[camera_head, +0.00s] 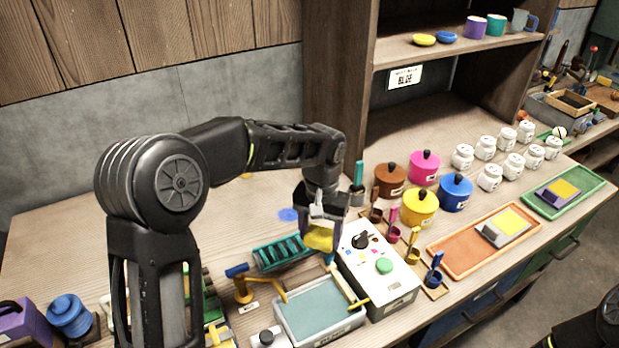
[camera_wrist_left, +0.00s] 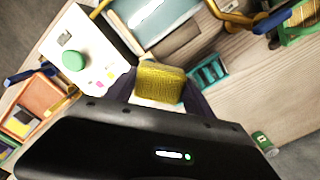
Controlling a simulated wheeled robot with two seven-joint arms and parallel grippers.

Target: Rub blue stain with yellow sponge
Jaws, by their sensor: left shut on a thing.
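My left gripper (camera_head: 322,222) is shut on the yellow sponge (camera_head: 319,238) and holds it above the table, beside the white control box. In the left wrist view the sponge (camera_wrist_left: 160,82) sits between the two dark fingers. The blue stain (camera_head: 288,214) is a flat patch on the wooden table, a little left of and behind the sponge in the head view. I cannot make out the stain in the left wrist view. My right gripper is not in view; only part of a dark arm shows at the lower right corner.
The white control box (camera_head: 398,290) with a green button and a tray with a grey-green surface (camera_head: 318,304) stand in front. A teal rack (camera_head: 281,252) lies near the stain. Coloured pots (camera_head: 420,206) and small cups stand to the right. The table behind the stain is mostly clear.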

